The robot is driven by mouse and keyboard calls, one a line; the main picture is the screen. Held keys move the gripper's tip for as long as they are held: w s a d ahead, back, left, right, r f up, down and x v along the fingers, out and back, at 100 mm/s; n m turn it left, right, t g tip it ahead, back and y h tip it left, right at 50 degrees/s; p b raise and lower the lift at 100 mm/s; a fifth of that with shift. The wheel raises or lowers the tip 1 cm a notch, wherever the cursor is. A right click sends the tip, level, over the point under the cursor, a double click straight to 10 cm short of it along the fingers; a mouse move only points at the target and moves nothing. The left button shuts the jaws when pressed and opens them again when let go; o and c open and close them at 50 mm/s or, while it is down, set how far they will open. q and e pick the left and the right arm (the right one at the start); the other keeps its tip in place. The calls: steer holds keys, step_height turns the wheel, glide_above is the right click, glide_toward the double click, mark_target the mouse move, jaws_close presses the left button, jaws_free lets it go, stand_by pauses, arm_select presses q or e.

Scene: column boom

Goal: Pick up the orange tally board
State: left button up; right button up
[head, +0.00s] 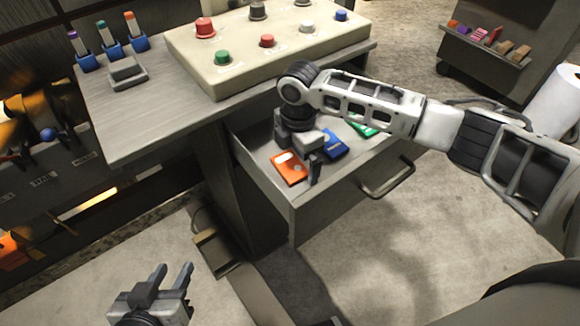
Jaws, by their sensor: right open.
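The orange tally board (289,174) lies flat in the open drawer (272,182), near its front left corner. It has a pale patch on top and is partly covered by my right gripper. My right gripper (298,170) points down into the drawer over the orange board, open, its fingers at either side of the board; I cannot tell whether they touch it. My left gripper (173,273) is at the bottom left, low in front of the desk, open and empty, its fingers apart.
A blue board (333,145) and a green board (362,129) lie further right in the drawer. The drawer handle (390,182) sticks out in front. A button panel (245,62) and coloured markers in blue holders (110,44) stand on the desk (140,136).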

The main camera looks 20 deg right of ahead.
steer(key=shift+f, duration=0.1)
steer(key=c, duration=1)
